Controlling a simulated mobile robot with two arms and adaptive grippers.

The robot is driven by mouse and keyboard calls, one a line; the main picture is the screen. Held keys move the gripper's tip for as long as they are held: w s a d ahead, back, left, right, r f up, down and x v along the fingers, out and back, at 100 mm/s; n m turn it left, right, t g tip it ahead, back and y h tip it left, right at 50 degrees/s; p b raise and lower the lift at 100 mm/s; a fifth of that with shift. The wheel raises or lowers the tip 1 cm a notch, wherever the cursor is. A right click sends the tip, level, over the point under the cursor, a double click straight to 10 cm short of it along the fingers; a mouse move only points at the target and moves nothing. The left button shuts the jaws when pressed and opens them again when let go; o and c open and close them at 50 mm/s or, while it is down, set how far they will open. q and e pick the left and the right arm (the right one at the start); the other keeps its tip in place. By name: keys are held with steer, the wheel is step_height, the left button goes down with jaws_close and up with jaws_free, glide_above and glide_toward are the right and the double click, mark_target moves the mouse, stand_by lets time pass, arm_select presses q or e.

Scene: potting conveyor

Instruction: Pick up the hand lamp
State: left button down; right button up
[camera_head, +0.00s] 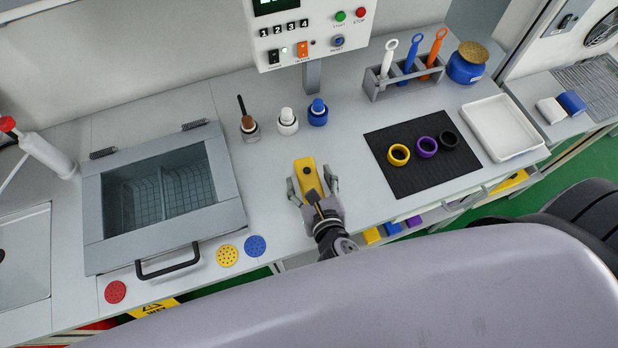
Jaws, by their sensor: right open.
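The yellow object with a dark part on it, which looks like the hand lamp (304,168), lies on the grey bench in the middle of the camera_head view. My right gripper (311,188) comes from the front edge and is open, with its fingers on either side of the lamp's near part. The gripper hides some of the lamp's near end. I cannot tell whether the fingers touch it. My left gripper is out of view.
Three small bottles (287,121) stand behind the lamp, under the control box (308,30). A lidded glass-topped box (107,209) is at left. A black mat (405,183) with three rings and a white tray (503,128) are at right.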

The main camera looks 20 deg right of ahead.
steer(key=shift+w+f, duration=0.15)
steer(key=shift+w, duration=0.25)
steer(key=shift+s, duration=0.1)
steer(key=c, duration=1.3)
